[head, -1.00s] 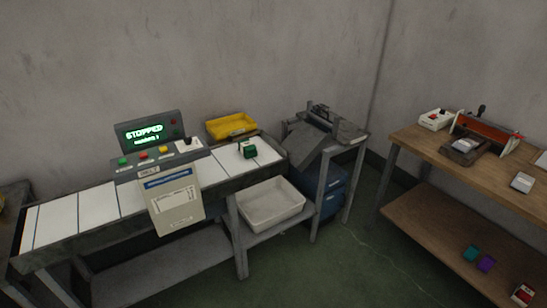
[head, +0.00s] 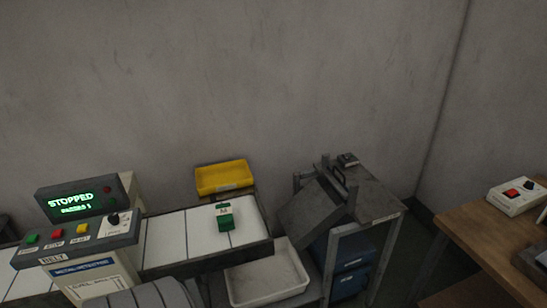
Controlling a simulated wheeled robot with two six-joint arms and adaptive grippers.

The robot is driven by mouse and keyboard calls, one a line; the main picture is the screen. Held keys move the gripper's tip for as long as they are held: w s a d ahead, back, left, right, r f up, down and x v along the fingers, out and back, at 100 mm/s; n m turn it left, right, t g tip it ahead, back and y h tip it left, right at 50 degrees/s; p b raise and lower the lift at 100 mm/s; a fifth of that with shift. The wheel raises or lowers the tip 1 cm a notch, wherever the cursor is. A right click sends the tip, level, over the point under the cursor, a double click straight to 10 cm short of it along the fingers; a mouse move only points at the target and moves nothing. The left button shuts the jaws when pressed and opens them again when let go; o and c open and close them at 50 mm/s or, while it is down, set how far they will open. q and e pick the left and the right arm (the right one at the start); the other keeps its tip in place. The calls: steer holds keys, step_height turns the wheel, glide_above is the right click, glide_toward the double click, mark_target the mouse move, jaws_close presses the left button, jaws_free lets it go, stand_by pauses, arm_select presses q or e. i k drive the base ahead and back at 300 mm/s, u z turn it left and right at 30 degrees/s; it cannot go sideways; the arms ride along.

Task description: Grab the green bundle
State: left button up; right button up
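The green bundle (head: 226,221) lies on the pale slatted belt (head: 186,236), near the belt's right end. It is small, with a white tag or band on its far part that bears a dark mark. Nothing covers it.
A metal detector console (head: 83,238) reading STOPPED stands at the left. A yellow tray (head: 224,178) sits behind the belt and a white bin (head: 266,283) below its right end. A grey stand with a sloped plate (head: 312,217) is right of the belt. A wooden table (head: 490,240) is far right.

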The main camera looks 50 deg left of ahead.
mark_target(224, 214)
steer(key=u, duration=0.15)
steer(key=i, duration=1.2)
steer(key=u, duration=0.45)
